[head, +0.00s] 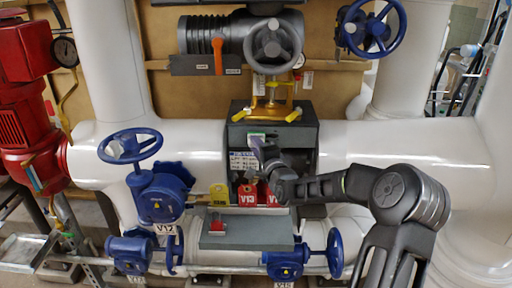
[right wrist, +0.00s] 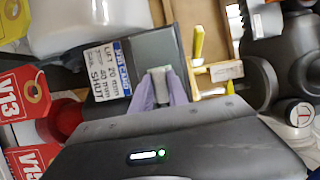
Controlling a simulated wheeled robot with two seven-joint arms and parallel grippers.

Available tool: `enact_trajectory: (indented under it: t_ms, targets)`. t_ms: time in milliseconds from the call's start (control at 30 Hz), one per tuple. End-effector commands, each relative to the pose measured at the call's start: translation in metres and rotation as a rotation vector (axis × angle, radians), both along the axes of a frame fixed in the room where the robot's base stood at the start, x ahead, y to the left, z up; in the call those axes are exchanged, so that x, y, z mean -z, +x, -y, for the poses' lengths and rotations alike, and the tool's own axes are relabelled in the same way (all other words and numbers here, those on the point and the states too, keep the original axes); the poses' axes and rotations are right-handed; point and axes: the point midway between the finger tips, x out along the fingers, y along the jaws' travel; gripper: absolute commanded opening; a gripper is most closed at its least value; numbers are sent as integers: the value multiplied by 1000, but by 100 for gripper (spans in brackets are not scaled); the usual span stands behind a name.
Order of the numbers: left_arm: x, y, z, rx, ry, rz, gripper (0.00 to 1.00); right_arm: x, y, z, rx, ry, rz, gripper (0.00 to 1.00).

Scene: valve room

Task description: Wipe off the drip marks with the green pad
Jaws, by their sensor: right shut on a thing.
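My right gripper (head: 258,146) reaches in from the right, in front of the dark grey box on the white pipe. It is shut on a small pad (head: 256,136) that shows pale green at its edge. In the right wrist view, the pad (right wrist: 160,76) stands between the lavender fingertips (right wrist: 160,90), close to the grey box (right wrist: 150,50) and its printed label (right wrist: 108,72). I cannot tell whether the pad touches the box. I cannot make out any drip marks. My left gripper is not in view.
Red V13 tags (head: 247,194) and a yellow tag (head: 219,194) hang at the box's lower opening. A grey plate (head: 245,236) with a red item (head: 216,225) lies below. Blue handwheels (head: 131,146) stand left. A yellow bracket (head: 267,108) tops the box.

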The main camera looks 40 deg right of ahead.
Motion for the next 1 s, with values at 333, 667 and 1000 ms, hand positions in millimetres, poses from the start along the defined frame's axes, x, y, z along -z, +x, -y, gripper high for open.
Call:
enact_trajectory:
  t_ms: [333, 667, 1000]
  targets:
    - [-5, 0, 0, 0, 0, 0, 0, -2, -16, 19, 2, -1, 1, 0]
    - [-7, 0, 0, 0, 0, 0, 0, -1, -24, 28, 0, -1, 2, 0]
    - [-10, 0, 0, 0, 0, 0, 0, -1, -27, 33, 2, 0, 1, 0]
